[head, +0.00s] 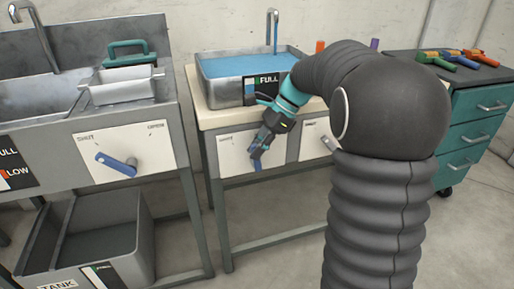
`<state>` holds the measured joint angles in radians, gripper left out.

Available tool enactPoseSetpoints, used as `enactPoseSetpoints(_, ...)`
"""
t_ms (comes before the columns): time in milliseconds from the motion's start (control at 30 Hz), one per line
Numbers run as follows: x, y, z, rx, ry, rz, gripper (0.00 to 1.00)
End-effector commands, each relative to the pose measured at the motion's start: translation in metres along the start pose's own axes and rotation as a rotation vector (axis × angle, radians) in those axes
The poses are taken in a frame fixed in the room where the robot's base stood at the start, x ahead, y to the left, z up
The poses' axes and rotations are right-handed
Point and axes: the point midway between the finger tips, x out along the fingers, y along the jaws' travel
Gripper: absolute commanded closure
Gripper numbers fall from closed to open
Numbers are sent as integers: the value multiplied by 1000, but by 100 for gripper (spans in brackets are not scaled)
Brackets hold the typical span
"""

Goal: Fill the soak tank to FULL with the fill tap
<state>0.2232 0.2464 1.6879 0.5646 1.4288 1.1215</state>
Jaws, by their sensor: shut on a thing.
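The soak tank (222,96) is a grey metal basin on the middle bench, holding blue water (250,63) close to its rim. A gauge plate marked FULL (264,87) is on its front. The fill tap's spout (270,13) curves over the back of the tank, and a blue stream runs down from it into the water. My gripper (257,154) is shut on the blue tap lever (258,164) on the white panel below the tank. The lever points down; my gripper hides its upper part and some of the panel's markings.
A second lever (328,143) sits on the panel to the right, partly behind my arm. At left is a sink bench with another blue lever (118,162) and a teal-handled basket (125,75). A grey bin (140,235) stands below. A teal drawer cabinet (478,125) stands right.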

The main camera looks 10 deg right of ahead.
Motion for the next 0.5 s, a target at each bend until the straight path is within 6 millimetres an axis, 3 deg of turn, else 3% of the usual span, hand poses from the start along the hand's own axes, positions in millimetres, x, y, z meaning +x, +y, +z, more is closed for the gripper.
enactPoseSetpoints(33, 1, 0, -2, 1, 3, 2, 100)
enactPoseSetpoints(67, 1, 0, -2, 1, 3, 2, 76)
enactPoseSetpoints(100, 1, 0, -1, 1, 2, 2, 73)
enactPoseSetpoints(500, -7, 0, -1, 0, 2, -2, 73)
